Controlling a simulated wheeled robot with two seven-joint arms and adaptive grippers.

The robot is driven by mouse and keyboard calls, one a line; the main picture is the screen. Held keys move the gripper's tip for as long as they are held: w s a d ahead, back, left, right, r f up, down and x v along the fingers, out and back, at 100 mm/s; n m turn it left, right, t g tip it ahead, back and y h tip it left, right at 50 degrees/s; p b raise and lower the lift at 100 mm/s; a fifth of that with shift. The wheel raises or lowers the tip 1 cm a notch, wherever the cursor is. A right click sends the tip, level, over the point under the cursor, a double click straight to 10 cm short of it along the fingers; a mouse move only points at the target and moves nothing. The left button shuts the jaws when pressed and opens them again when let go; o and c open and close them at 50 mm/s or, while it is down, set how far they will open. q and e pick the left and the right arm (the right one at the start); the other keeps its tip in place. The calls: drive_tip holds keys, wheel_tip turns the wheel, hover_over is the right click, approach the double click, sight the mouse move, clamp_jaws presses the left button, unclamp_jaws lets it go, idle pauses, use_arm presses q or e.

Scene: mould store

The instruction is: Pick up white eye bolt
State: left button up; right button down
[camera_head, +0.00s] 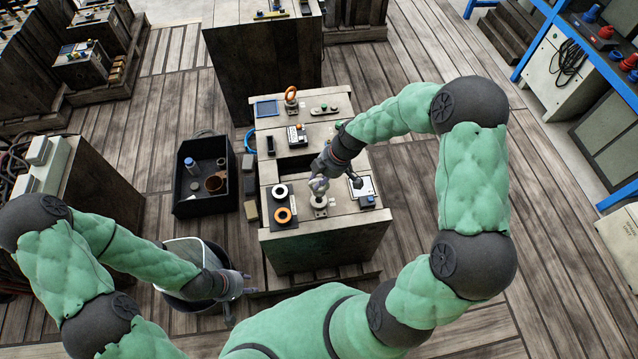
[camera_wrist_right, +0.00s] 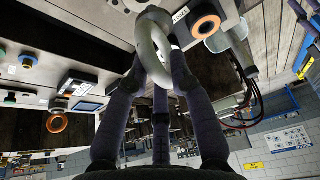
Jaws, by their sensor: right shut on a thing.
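The white eye bolt (camera_head: 319,202) is at the right-front part of the wooden bench, under my right gripper (camera_head: 318,184). In the right wrist view its pale ring (camera_wrist_right: 152,46) sits between the fingertips of my right gripper (camera_wrist_right: 157,68), which is shut on it. The fingers hide part of the ring, and I cannot tell whether its base touches the bench.
An orange eye bolt (camera_head: 291,92) stands at the bench's back. An orange ring (camera_head: 283,215) and a pale ring (camera_head: 280,191) lie left of my right gripper. A white-topped device (camera_head: 362,186) is close on its right. A black crate (camera_head: 190,207) stands on the floor left.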

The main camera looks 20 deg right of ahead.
wheel_tip(320, 180, up, 13)
drive_tip(key=p, duration=0.3)
drive_tip(key=shift+f, duration=0.1)
